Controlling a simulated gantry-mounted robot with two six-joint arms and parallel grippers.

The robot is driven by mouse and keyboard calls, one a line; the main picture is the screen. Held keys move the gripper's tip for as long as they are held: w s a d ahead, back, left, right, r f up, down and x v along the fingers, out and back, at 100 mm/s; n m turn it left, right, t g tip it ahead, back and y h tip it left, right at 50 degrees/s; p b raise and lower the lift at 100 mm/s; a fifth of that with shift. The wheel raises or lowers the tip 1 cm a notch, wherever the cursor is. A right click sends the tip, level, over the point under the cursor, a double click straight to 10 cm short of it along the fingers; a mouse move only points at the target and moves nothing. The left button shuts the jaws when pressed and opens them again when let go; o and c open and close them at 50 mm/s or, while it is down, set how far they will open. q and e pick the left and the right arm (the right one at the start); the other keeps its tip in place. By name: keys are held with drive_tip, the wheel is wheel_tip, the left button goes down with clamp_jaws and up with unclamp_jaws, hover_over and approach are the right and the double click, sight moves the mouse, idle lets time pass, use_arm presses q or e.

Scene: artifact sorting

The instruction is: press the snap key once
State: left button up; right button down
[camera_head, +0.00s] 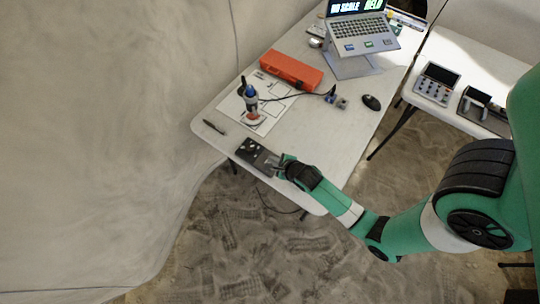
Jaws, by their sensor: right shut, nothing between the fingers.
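A dark flat box (249,150), with a few small light marks on its top, lies near the front left edge of the white table. It may be the keypad that bears the snap key; I cannot make out single keys or labels. My right gripper (279,164) is shut and empty at the right end of this box. Its tips are over or against the box's right part and partly hide it. I cannot tell whether they touch it. My left gripper is not in view.
A blue and black upright device (250,93) stands on a printed white sheet (272,112), with a cable running right. An orange case (291,70), a black mouse (371,102), a pen (213,127) and a laptop (362,33) are also on the table. The table's front middle is clear.

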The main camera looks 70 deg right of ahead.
wheel_tip(320, 180, up, 5)
drive_tip(key=p, duration=0.4)
idle(0.8)
